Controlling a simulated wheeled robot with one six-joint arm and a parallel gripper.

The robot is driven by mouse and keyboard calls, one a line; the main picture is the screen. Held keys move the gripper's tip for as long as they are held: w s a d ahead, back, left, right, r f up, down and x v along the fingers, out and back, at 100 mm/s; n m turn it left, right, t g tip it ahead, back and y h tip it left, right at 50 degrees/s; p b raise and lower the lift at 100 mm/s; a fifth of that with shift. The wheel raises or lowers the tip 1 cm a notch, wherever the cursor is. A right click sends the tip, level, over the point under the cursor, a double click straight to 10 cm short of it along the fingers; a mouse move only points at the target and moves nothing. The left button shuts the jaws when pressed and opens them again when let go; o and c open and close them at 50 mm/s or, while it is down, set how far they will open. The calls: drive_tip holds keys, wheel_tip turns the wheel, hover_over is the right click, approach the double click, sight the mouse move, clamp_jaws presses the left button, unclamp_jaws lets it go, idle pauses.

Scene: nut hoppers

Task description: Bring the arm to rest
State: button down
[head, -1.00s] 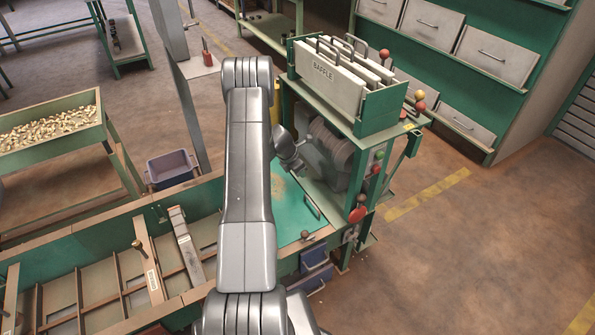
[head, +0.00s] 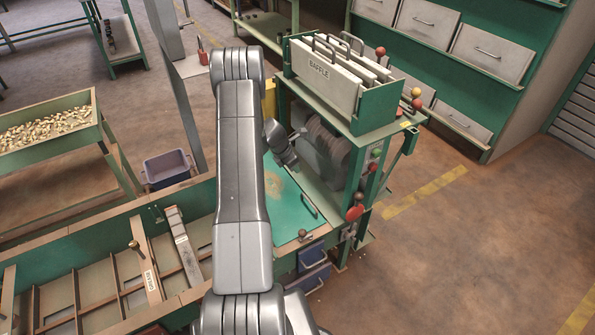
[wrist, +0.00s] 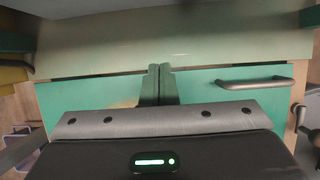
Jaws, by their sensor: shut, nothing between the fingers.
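My gripper (wrist: 159,69) shows in the wrist view with its two narrow fingers together and nothing between them. Beyond the fingertips lies a green panel (wrist: 215,98) with a dark bar handle (wrist: 255,83) to their right. The fingers appear apart from the handle; whether they touch the panel I cannot tell. In the head view my arm (head: 240,190) rises through the middle of the picture and bends at the top. It hides part of the bench, and the fingers cannot be made out there. The green panel (head: 285,222) lies right of my arm.
A green stand (head: 366,112) holding several baffle plates (head: 322,72) is close on the right, with red and green knobs on its side. A divided trough (head: 75,290) lies at left, and a bin of nuts (head: 48,127) behind it. The right floor is clear.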

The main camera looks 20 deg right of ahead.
drive_tip(key=w+v, duration=0.1)
drive_tip(key=v, duration=0.9)
drive_tip(key=shift+s+p, duration=0.4)
drive_tip(key=shift+s, duration=0.1)
drive_tip(key=shift+r, duration=0.1)
drive_tip(key=b+x, duration=0.1)
drive_tip(key=x, duration=1.3)
drive_tip(key=shift+a+r, duration=0.15)
drive_tip(key=shift+r, duration=0.15)
drive_tip(key=shift+f, duration=0.15)
